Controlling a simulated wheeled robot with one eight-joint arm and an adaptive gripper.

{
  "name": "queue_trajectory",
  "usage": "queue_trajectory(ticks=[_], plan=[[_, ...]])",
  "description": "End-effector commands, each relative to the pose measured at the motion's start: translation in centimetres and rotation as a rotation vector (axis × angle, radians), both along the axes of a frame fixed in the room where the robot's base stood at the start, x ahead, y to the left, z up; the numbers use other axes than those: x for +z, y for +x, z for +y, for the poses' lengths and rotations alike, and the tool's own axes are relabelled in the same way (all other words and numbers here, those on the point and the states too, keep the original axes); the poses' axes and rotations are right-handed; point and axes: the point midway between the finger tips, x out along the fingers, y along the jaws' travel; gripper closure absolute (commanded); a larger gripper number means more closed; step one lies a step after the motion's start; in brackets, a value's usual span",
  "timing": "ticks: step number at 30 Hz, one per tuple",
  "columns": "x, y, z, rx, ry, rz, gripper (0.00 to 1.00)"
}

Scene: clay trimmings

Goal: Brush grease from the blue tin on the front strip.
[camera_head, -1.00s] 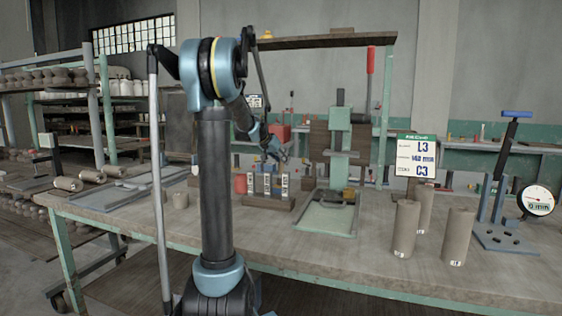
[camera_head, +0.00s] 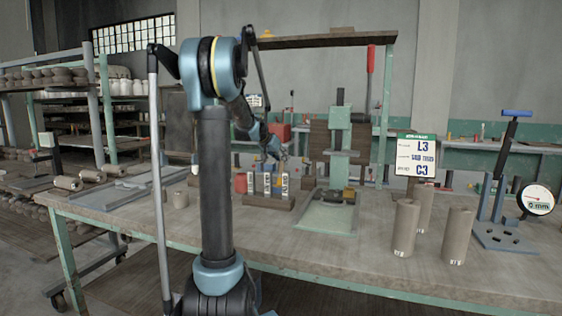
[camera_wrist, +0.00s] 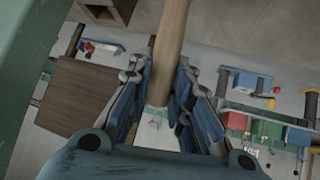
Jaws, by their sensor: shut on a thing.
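My gripper (camera_head: 274,152) is at the end of my arm, above the wooden block (camera_head: 268,201) that carries several upright grey pieces with pale labels (camera_head: 267,184). A small blue thing (camera_head: 251,181), perhaps the blue tin, shows among these pieces, with a red one (camera_head: 240,183) to its left; both are partly hidden. In the wrist view my gripper (camera_wrist: 163,88) is shut on a light wooden handle (camera_wrist: 172,35), likely the brush's. I see no bristles or grease. I cannot tell which piece is the front strip.
A green press (camera_head: 340,150) with a shallow tray (camera_head: 324,216) stands right of the block. Clay cylinders (camera_head: 403,228), a sign (camera_head: 416,157) and a dial gauge (camera_head: 537,200) are further right. Red (camera_wrist: 236,121), green (camera_wrist: 266,130) and blue (camera_wrist: 299,137) boxes show in the wrist view.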

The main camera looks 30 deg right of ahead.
Motion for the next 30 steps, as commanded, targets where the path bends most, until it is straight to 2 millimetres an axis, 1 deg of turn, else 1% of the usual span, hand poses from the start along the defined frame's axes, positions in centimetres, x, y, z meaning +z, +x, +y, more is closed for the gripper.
queue_trajectory(ticks=[4,7,30], plan=[[0.0,-0.1,0.1,-0.001,0.002,0.0,1.0],[0.4,-0.1,0.0,-0.001,0.002,0.0,1.0],[5.4,0.0,0.0,0.0,0.001,0.0,1.0]])
